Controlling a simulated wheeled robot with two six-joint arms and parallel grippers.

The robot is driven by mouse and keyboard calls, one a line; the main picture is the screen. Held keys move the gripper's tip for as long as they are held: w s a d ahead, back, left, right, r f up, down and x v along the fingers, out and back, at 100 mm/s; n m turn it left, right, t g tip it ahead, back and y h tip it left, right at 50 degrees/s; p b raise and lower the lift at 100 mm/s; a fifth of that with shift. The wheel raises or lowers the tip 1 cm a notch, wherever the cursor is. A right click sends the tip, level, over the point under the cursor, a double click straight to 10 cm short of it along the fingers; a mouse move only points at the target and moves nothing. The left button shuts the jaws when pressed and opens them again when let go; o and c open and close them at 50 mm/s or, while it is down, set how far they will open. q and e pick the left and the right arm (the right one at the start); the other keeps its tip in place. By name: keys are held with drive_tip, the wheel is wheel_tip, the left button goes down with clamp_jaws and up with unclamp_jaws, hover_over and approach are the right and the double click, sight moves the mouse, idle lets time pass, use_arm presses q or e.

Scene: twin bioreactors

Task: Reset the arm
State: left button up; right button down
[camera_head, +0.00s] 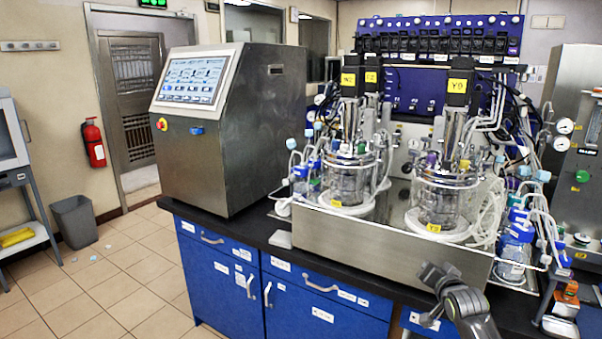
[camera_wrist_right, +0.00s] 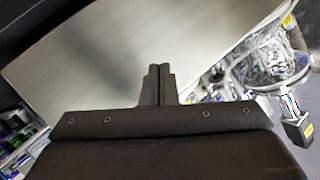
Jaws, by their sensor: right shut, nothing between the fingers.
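My right gripper (camera_head: 432,275) is dark and sits at the lower right of the head view, in front of the steel tray (camera_head: 375,247) that holds the twin bioreactors. In the right wrist view the two dark fingers (camera_wrist_right: 158,84) are pressed together with nothing between them. A broad pale metal surface fills the view beyond them. My left gripper is in neither view.
Two glass bioreactors (camera_head: 350,180) (camera_head: 445,200) stand in the tray among tubes and bottles. A steel control cabinet (camera_head: 240,130) stands left on the dark bench with blue drawers (camera_head: 325,305). The tiled floor (camera_head: 110,275) at left is mostly open around a grey bin (camera_head: 75,220).

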wheel_tip(320, 180, up, 7)
drive_tip(key=n+t, duration=0.5)
drive_tip(key=n, duration=0.5)
drive_tip(key=s+d+f+g, duration=0.1)
drive_tip(key=s+f+g, duration=0.2)
drive_tip(key=f, duration=0.9)
drive_tip(key=s+d+f+g, duration=0.15)
drive_tip(key=s+f, duration=0.25)
drive_tip(key=f, duration=0.7)
drive_tip(key=s+f+m+g+h, duration=0.1)
drive_tip(key=s+f+g, duration=0.2)
drive_tip(key=s+f, duration=0.65)
drive_tip(key=s+f+m+g, duration=0.1)
drive_tip(key=s+f+g, duration=0.35)
drive_tip(key=f, duration=0.75)
drive_tip(key=s+a+f+g, duration=0.1)
drive_tip(key=s+f, duration=0.5)
drive_tip(key=s, duration=0.9)
drive_tip(key=s+a+f+m+g, duration=0.1)
drive_tip(key=s+f, duration=0.5)
drive_tip(key=s, duration=0.9)
drive_tip(key=s+a+f+g, duration=0.3)
drive_tip(key=s+f, duration=0.3)
drive_tip(key=s, duration=0.9)
drive_tip(key=shift+s+a+f+m+g+y, duration=0.2)
drive_tip(key=shift+s+f+m+g+y, duration=0.15)
drive_tip(key=shift+g, duration=0.35)
